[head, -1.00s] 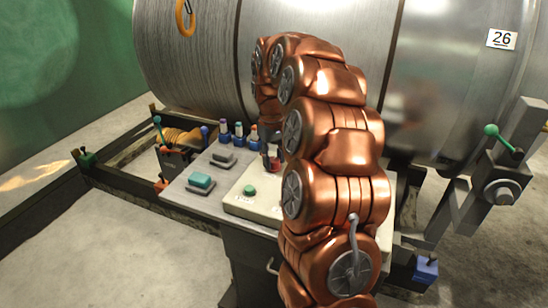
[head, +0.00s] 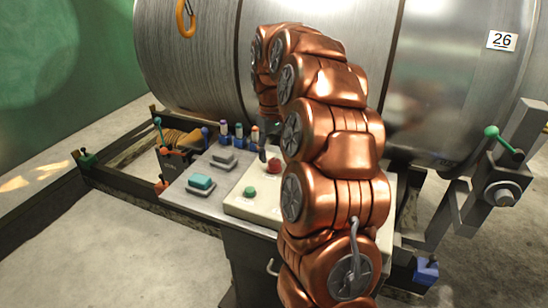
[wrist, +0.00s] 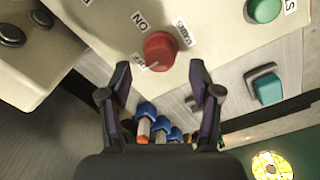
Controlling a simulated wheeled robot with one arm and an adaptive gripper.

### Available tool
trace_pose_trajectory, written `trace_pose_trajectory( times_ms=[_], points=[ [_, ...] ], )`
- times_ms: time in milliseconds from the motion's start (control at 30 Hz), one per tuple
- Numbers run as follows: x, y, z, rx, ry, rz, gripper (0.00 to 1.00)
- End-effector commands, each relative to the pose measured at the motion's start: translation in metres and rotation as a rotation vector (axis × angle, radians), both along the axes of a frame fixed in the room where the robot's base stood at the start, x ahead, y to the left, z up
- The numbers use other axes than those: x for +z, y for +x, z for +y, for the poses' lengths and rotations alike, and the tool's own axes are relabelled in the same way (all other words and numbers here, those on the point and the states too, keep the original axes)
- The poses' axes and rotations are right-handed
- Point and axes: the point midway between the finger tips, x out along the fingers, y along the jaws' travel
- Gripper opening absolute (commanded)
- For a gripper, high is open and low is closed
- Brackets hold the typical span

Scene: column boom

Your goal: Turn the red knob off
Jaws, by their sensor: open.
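The red knob (head: 274,166) sits on the pale control panel (head: 243,207), just left of my copper arm in the head view. My gripper (wrist: 160,70) is open and empty, with one finger on each side and space to the knob. In the head view my arm hides most of the gripper and part of the panel.
A green button (head: 250,191) is on the same panel. A teal button (head: 201,182) and a grey switch (head: 223,159) sit to the left. Several blue-based levers (head: 239,133) stand behind. A large metal drum (head: 190,60) rises behind the console.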

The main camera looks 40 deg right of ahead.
Motion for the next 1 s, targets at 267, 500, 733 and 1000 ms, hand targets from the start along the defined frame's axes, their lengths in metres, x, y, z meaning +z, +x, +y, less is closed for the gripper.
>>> trace_pose_trajectory(
  times_ms=[267,500,733,1000],
  points=[
    [0.045,0.001,0.002,0.002,-0.002,-0.004,0.63],
    [0.073,0.001,0.002,0.000,-0.001,-0.001,0.63],
    [0.087,0.001,0.003,0.002,-0.001,0.000,0.63],
    [0.090,0.001,0.004,0.002,0.000,0.001,0.63]
  ],
)
